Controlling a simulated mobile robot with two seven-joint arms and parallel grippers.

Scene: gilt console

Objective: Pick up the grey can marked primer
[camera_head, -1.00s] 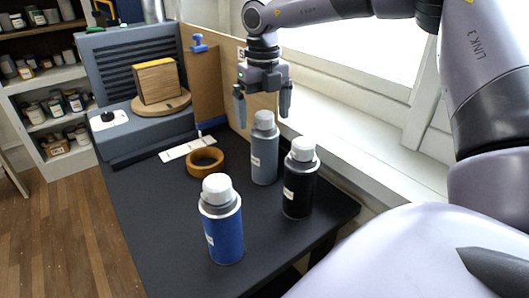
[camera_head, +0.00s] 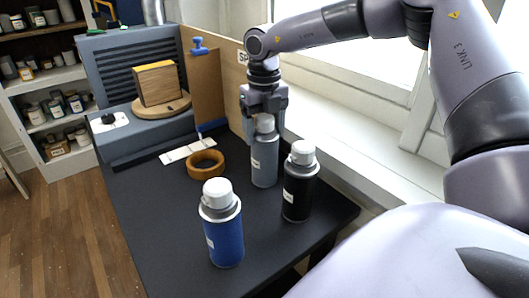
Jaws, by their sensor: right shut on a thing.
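The grey can (camera_head: 264,165) stands upright on the dark table, with a white cap and a small pale label too small to read. My right gripper (camera_head: 264,130) has come down over it from above and is shut on its top, a finger on each side of the cap area. The can's base looks to be at table level. A black can (camera_head: 298,190) stands close to its right, and a blue can (camera_head: 222,235) stands nearer the front. My left gripper is not in view.
The dark table (camera_head: 165,220) also holds a wooden ring (camera_head: 205,164), a white strip (camera_head: 187,150) and a grey louvred unit (camera_head: 128,72) with a wooden block (camera_head: 157,82). A wooden panel (camera_head: 208,85) and window sill (camera_head: 345,150) lie behind.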

